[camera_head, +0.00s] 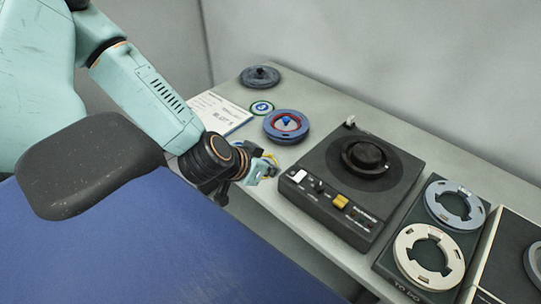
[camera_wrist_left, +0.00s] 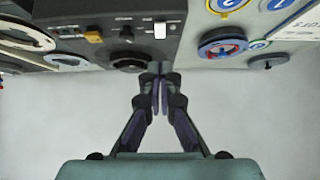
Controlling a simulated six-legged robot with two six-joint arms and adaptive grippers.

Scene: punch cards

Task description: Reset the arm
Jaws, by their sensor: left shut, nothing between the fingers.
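My left arm comes in from the left in the head view, over a blue surface. My left gripper (camera_head: 264,170) is at the front edge of the grey table, just left of a black device. In the left wrist view my left gripper (camera_wrist_left: 160,75) has its fingers together with nothing between them. The fingertips point at the table edge in that view. My right gripper is not in view.
The black device (camera_head: 323,211) has a knob, switches and a yellow button. A blue reel (camera_head: 272,128), a dark disc (camera_head: 260,76) and a paper sheet (camera_head: 217,112) lie behind. A reel unit with a cream ring (camera_head: 402,259) stands right.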

